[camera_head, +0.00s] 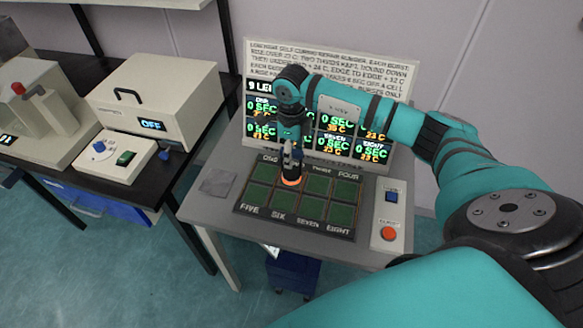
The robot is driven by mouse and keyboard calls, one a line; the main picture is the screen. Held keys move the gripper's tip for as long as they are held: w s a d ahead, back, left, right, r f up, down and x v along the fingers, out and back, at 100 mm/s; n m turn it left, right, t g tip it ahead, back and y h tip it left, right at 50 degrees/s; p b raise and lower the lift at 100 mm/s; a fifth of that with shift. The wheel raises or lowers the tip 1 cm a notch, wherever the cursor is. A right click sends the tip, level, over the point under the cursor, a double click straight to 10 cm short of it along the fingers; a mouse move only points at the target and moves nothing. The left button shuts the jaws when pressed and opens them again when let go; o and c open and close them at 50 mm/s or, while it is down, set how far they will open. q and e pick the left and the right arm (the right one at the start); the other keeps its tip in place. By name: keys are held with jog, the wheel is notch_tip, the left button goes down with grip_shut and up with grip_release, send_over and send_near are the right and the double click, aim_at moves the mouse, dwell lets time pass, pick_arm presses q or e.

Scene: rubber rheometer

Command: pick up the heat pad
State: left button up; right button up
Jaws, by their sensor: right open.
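A small dark upright object with a glowing orange rim at its base, which looks like the heat pad (291,182), stands on the upper middle of the green-celled board (245,208) on the grey table. My right gripper (291,163) points down directly over it, with its fingers at the object's top. The gripper is open; whether the fingers touch the object is too small to tell. The gripper and wrist partly hide the object and the number labels behind it. My left gripper is not in view.
A thin grey square (217,183) lies left of the board. A control panel with a blue button and a red button (389,233) is at right. A lettered display (330,75) stands behind. A beige instrument reading OFF (155,100) is on the black bench at left.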

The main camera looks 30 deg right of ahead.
grip_shut()
jog(key=shift+w+r, duration=0.1)
jog(key=shift+r, duration=0.05)
dwell(0.5)
